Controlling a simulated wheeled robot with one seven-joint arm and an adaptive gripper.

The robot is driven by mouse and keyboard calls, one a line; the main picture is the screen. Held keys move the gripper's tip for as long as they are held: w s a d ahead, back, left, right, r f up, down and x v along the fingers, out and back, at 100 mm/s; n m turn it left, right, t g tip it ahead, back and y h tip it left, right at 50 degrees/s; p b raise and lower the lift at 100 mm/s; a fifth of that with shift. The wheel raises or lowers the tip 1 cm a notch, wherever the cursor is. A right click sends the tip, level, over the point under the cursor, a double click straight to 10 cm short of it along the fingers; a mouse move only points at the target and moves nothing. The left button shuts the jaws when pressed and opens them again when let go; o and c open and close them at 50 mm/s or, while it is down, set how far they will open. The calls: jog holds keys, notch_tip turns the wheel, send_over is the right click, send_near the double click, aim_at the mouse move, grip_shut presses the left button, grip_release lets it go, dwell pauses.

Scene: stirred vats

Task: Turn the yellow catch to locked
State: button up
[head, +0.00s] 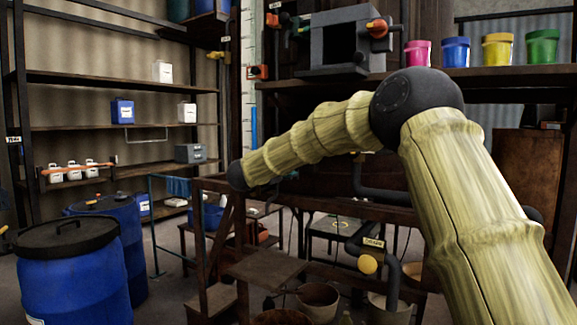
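A small yellow piece (215,55), which looks like the yellow catch, sits high on the dark post at the right end of the left shelving. A small white label is just above it. It is too small for me to tell its position or read the label. My arm reaches in from the lower right, bends at a black elbow and runs left to a black joint below and right of the yellow piece, well apart from it in the picture. My gripper is not visible beyond that joint.
Orange catches (258,72) are right of the post. A grey box (340,42) with an orange knob stands on the upper shelf beside coloured buckets (455,52). A round yellow knob (367,264) is on low pipework. Blue drums (75,280) fill the lower left.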

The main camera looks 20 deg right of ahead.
jog(key=shift+o, duration=0.6)
jog(key=shift+a, duration=0.1)
jog(key=v, duration=1.1)
jog(key=shift+s+a, duration=0.25)
jog(key=shift+s, duration=0.1)
